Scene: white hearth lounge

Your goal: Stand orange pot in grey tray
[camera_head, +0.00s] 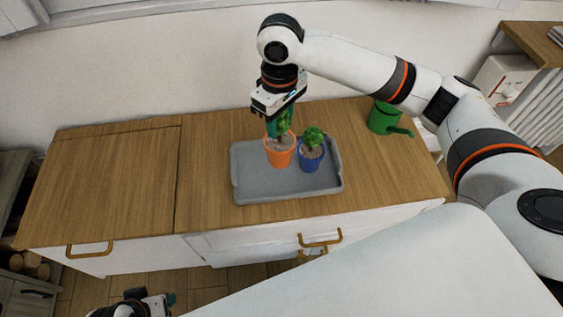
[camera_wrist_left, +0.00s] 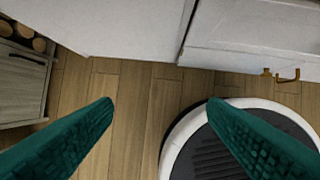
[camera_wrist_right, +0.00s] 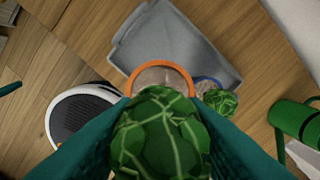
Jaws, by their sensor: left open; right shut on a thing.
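The orange pot (camera_head: 280,155) holds a round green plant (camera_wrist_right: 160,135) and is upright, over the grey tray (camera_head: 255,187) on the cabinet. I cannot tell whether its base touches the tray floor. My right gripper (camera_head: 277,126) comes from above and is shut on the plant of the orange pot. In the right wrist view, the orange rim (camera_wrist_right: 160,65) shows behind the leaves, and the tray (camera_wrist_right: 150,40) lies beyond it. My left gripper (camera_wrist_left: 160,103) is open and empty, low in front of the cabinet; it also shows at the bottom of the head view (camera_head: 168,299).
A blue pot (camera_head: 311,160) with a plant stands in the tray, close to the right of the orange pot. A green watering can (camera_head: 384,118) stands right of the tray. The cabinet top (camera_head: 110,180) is clear on the left.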

